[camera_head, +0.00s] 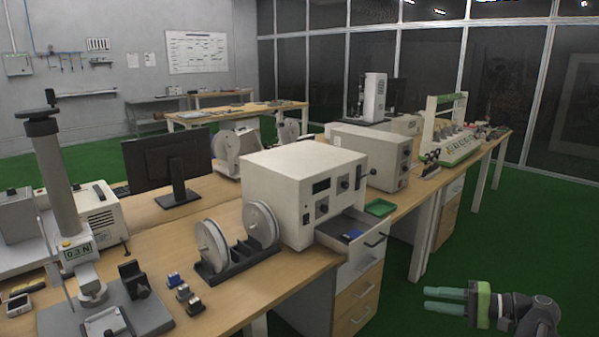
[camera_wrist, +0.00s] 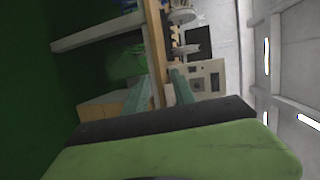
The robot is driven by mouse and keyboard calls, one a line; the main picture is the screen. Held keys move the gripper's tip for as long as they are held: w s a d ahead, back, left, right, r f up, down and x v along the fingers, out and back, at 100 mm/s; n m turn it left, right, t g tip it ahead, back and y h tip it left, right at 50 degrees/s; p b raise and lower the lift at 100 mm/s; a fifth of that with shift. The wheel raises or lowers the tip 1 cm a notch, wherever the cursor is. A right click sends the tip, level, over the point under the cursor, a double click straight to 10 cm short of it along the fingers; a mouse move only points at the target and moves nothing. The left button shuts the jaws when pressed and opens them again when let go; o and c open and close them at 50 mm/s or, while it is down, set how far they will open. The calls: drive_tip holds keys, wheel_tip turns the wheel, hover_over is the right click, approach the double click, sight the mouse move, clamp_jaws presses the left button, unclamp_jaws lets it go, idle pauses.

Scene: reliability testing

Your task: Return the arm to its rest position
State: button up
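My gripper (camera_head: 430,300) is at the lower right of the head view, out over the green floor and clear of the bench. Its two teal fingers point left, with a gap between them and nothing held. In the wrist view the fingers (camera_wrist: 161,85) stick up past the green and black gripper body, also apart and empty. Part of my dark arm (camera_head: 535,310) shows behind the gripper; the rest of the arm is out of the picture.
A wooden bench (camera_head: 160,245) carries a white box instrument (camera_head: 300,192), a reel stand (camera_head: 240,258) and a force tester (camera_head: 62,180). A drawer (camera_head: 350,235) stands open below the instrument, with a green tray (camera_head: 380,207) nearby. Green floor (camera_head: 530,230) around my gripper is clear.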

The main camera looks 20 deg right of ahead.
drive_tip(key=w+a+f+n+g, duration=0.2)
drive_tip(key=w+a, duration=0.1)
drive_tip(key=a, duration=0.5)
drive_tip(key=w+a+f+n+g+y, duration=0.1)
drive_tip(key=w+a+f+g, duration=0.2)
drive_tip(key=a, duration=0.5)
drive_tip(key=w+a+n+g, duration=0.2)
drive_tip(key=w+a, duration=0.2)
drive_tip(key=a, duration=0.4)
drive_tip(key=s+a+f+n+g+h, duration=0.1)
drive_tip(key=a+f+n+g+h, duration=0.2)
drive_tip(key=a+f, duration=0.45)
drive_tip(key=s+a+f+n+g+h, duration=0.2)
drive_tip(key=a+f+h, duration=0.35)
drive_tip(key=a, duration=0.55)
drive_tip(key=w+d+m+t+h, duration=0.1)
drive_tip(key=d+h, duration=0.3)
drive_tip(key=d, duration=0.3)
wheel_tip(320, 180, up, 19)
drive_tip(key=p, duration=1.9)
drive_tip(key=shift+w+a+p, duration=0.25)
drive_tip(key=shift+w+p, duration=0.1)
drive_tip(key=shift+p, duration=0.05)
drive_tip(key=shift+y, duration=0.25)
